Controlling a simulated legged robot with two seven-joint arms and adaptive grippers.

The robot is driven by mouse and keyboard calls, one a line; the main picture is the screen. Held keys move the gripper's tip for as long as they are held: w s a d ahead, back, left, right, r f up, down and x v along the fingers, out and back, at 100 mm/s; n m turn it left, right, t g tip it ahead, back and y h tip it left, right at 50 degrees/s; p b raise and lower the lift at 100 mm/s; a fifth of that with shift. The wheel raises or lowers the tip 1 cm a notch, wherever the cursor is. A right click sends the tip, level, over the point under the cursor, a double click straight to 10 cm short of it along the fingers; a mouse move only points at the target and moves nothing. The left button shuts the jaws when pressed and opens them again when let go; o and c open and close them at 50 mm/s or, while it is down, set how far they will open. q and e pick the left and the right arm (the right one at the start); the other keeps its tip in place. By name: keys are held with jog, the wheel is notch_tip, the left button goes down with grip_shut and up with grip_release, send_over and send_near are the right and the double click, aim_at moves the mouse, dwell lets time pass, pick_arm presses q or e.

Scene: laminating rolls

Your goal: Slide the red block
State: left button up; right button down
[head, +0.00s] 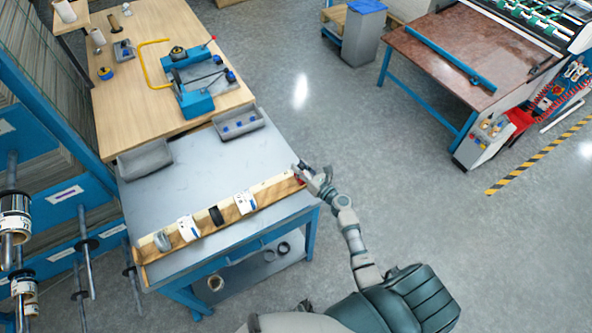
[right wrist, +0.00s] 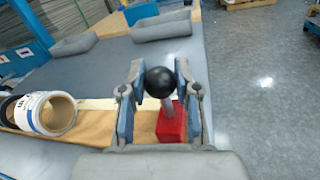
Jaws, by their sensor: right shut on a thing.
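The red block (right wrist: 172,122) sits at the right end of a long wooden rack (head: 268,196) on the grey table. A grey stem with a black ball knob (right wrist: 160,82) rises from it. My right gripper (right wrist: 159,68) is shut on this knob, with one blue-grey finger on each side. In the head view my right gripper (head: 308,171) is at the rack's right end and covers most of the block. My left gripper does not show.
The rack carries white-labelled rolls (head: 188,229), (head: 245,203), a black roll (head: 216,215) and a grey roll (head: 162,241). Two grey trays (head: 146,160), (head: 240,123) stand at the table's back. The table surface (head: 190,190) between trays and rack is clear.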

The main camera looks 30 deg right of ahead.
jog(key=shift+a+f, duration=0.2)
jog(key=shift+a, duration=0.25)
jog(key=c, duration=0.9)
grip_release()
jog(key=shift+c, duration=0.2)
jog(key=shift+o, duration=0.6)
jog(key=shift+d, duration=0.5)
jog(key=v, duration=1.1)
jog(key=shift+s, duration=0.15)
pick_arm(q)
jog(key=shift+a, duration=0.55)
pick_arm(e)
jog(key=shift+s+d, duration=0.2)
jog(key=shift+s, duration=0.15)
jog(key=shift+a, duration=0.2)
